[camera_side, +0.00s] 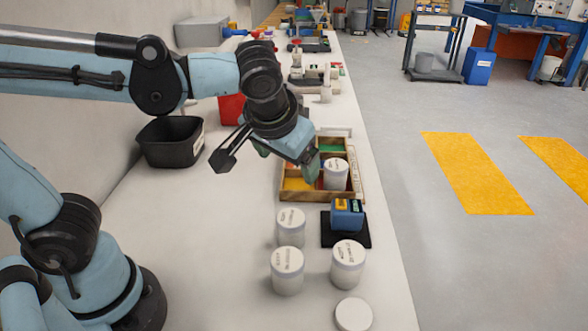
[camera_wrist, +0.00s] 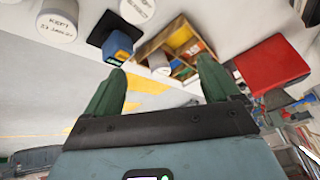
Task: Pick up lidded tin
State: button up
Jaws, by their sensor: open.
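Several white lidded tins with printed lids are in view. In the side view one tin (camera_side: 335,175) stands inside a divided wooden tray. Three more stand upright on the bench: one at the back left (camera_side: 290,228), one at the front left (camera_side: 287,271) and one at the right (camera_side: 347,266). My gripper (camera_side: 291,163) is above the tray's left part, beside the tray tin, its green fingers apart with nothing seen between them. In the wrist view the tray tin (camera_wrist: 160,64) shows between the open fingers (camera_wrist: 161,68), farther off; another tin (camera_wrist: 57,21) is at upper left.
The wooden tray (camera_side: 318,197) has coloured compartments. A blue device (camera_side: 347,216) sits on a black pad (camera_side: 362,240) between tray and tins. A white disc (camera_side: 354,315) lies at the bench front. A black bin (camera_side: 171,151) stands left. The bench's left middle is clear.

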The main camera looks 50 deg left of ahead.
jog(key=w+d+n+t+y, duration=0.1)
jog(key=d+n+t+y, duration=0.2)
jog(key=d, duration=0.7)
jog(key=n+y, duration=0.3)
jog(key=n, duration=0.1)
send_over(350, 267)
jog(key=s+d, duration=0.2)
jog(key=shift+t, duration=0.3)
jog(key=f, duration=1.2)
jog(key=shift+w+a, duration=0.15)
jog(key=shift+w, duration=0.1)
jog(key=shift+f, duration=0.6)
jog(key=shift+w+a+f, duration=0.2)
jog(key=shift+a, duration=0.05)
jog(key=x, duration=0.7)
jog(key=shift+d, duration=0.1)
